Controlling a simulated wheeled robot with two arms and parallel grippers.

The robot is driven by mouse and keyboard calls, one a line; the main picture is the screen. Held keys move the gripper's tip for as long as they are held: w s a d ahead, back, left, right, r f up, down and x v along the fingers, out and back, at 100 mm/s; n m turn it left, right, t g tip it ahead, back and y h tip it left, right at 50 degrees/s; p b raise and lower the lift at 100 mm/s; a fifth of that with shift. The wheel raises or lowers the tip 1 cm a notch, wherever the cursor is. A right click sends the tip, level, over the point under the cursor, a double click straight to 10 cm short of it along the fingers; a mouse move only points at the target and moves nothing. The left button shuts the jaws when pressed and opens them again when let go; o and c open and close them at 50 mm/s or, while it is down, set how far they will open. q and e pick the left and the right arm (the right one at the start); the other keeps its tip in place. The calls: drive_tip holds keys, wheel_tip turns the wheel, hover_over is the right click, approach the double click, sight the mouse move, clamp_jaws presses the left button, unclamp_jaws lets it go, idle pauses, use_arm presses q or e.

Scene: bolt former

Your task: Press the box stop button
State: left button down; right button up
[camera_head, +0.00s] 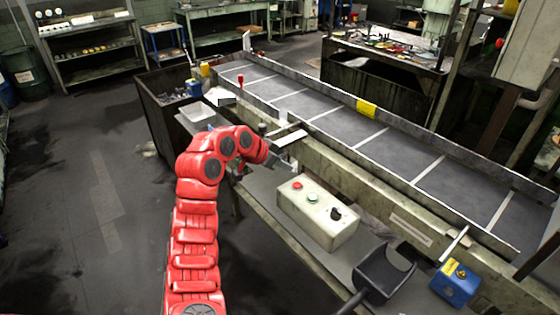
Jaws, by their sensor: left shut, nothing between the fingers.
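A cream control box (325,222) sits on the grey bench below the conveyor. On its top are a red button (297,185) at the left end, a pale green button (312,197) beside it and a black knob (335,213) to the right. My red left arm rises from the bottom, and its left gripper (283,163) is behind and to the upper left of the box, apart from the red button. The gripper is small and partly hidden by the wrist; it is shut and empty. My right gripper is out of view.
The long conveyor (365,133) runs behind the box. A black scoop (382,272) and a blue box (455,283) with a yellow top stand to the right. A dark bin (160,105) stands at the back left. The floor at left is mostly clear.

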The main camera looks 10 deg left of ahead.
sight(300, 183)
use_arm(q)
drive_tip(key=p+x, duration=0.1)
drive_tip(key=x, duration=0.4)
drive_tip(key=shift+d+p, duration=0.1)
drive_tip(key=shift+p, duration=0.3)
drive_tip(key=shift+f+p, duration=0.85)
drive_tip(key=shift+f, duration=1.2)
drive_tip(key=shift+f, duration=0.1)
